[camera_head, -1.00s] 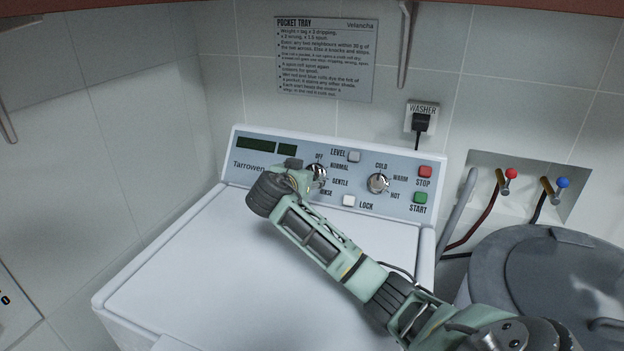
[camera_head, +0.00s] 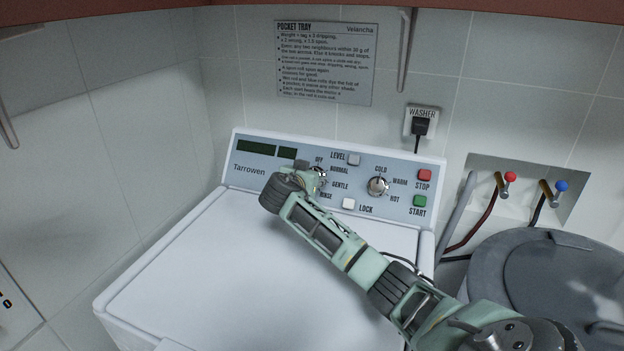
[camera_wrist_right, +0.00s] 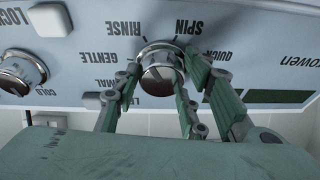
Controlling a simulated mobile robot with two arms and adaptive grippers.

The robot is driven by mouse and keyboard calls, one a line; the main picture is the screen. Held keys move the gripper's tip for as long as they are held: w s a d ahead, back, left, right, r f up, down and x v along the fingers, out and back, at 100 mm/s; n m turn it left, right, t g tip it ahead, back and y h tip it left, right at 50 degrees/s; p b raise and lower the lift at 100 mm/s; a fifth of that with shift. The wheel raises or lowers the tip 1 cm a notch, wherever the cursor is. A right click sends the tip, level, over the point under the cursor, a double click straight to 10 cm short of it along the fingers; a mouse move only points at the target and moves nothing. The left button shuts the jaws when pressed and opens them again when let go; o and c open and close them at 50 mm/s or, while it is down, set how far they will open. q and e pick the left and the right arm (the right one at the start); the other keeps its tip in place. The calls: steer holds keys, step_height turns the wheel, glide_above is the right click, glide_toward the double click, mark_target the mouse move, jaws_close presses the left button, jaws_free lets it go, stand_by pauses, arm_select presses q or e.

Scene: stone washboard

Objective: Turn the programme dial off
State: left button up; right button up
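The programme dial (camera_head: 319,175) is a round chrome knob on the washer's sloped panel, left of the temperature dial. In the right wrist view the programme dial (camera_wrist_right: 161,66) appears upside down, with SPIN, RINSE, GENTLE and QUICK printed around it. The OFF mark (camera_head: 319,160) shows above it in the head view. My right gripper (camera_head: 307,174) is at the dial. In the right wrist view the green fingers of my right gripper (camera_wrist_right: 162,72) stand close on either side of the dial. Whether both touch it is unclear. My left gripper is not in view.
The temperature dial (camera_head: 378,187), red STOP button (camera_head: 425,174), green START button (camera_head: 419,200), LEVEL button (camera_head: 354,159) and LOCK button (camera_head: 348,204) share the panel. The washer lid (camera_head: 200,260) is clear. Taps and a grey drum (camera_head: 500,270) are at right.

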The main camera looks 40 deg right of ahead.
steer(key=shift+f, duration=0.1)
steer(key=c, duration=0.4)
steer(key=shift+s, duration=0.1)
steer(key=shift+n, duration=0.3)
